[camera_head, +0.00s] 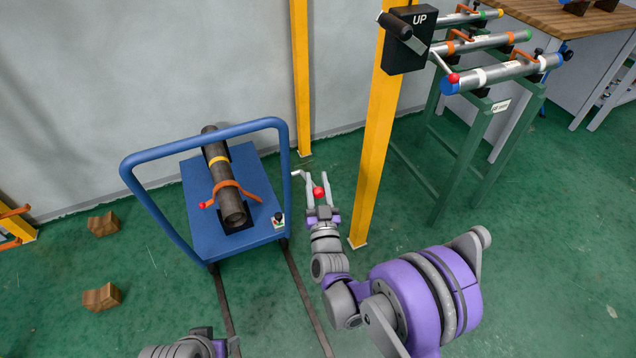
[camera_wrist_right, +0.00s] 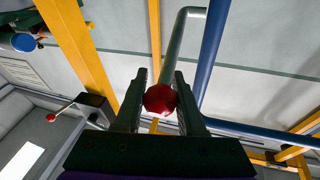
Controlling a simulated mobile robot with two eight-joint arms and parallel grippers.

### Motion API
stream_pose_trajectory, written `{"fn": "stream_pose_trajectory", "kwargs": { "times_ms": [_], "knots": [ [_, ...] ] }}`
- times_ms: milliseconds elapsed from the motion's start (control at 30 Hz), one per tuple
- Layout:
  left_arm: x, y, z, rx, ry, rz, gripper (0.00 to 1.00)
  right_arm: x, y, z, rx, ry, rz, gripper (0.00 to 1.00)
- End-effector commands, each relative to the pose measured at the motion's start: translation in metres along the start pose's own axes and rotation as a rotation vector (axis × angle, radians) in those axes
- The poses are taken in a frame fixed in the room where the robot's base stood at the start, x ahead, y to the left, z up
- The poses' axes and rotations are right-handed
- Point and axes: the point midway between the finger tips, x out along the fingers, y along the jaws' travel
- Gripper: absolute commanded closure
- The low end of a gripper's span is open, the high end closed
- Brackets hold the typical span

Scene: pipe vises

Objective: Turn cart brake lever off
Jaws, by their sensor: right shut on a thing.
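The blue cart (camera_head: 262,199) stands on floor rails, left of centre in the head view, with a tall blue tube handle (camera_head: 153,206). The brake lever is a bent grey metal rod with a red ball knob (camera_head: 318,192), at the cart's right side. In the right wrist view the lever rod (camera_wrist_right: 173,45) runs up from the red knob (camera_wrist_right: 160,99) and bends at its top. My right gripper (camera_head: 318,188) is shut on the red knob, with one finger on each side of it. My left arm shows only at the bottom edge; its fingertips are not visible.
A dark pipe (camera_head: 221,170) with an orange strap lies on the cart. A yellow post (camera_head: 368,170) stands close right of my right gripper, carrying a black box marked UP (camera_head: 408,40). Green stands (camera_head: 478,150) hold pipes farther right. Wooden blocks (camera_head: 103,224) lie on the floor at left.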

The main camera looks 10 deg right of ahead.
Motion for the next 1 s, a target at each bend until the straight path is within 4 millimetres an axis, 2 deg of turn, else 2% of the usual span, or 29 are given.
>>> {"fn": "stream_pose_trajectory", "kwargs": {
  "times_ms": [33, 100, 333, 1000],
  "knots": [
    [-0.014, 0.0, -0.004, 0.0, 0.004, 0.0, 0.33, 0.004, -0.002, -0.011, -0.008, -0.036, 0.001, 1.0],
    [-0.024, 0.0, -0.006, 0.0, 0.007, 0.0, 0.33, 0.008, -0.003, -0.015, -0.021, -0.088, 0.005, 1.0],
    [-0.036, 0.0, -0.01, 0.0, 0.012, 0.0, 0.33, 0.018, -0.006, -0.02, -0.058, -0.219, 0.011, 1.0],
    [-0.014, 0.0, -0.004, 0.0, 0.004, 0.0, 0.33, 0.037, -0.012, -0.027, -0.115, -0.43, 0.023, 1.0]
  ]
}}
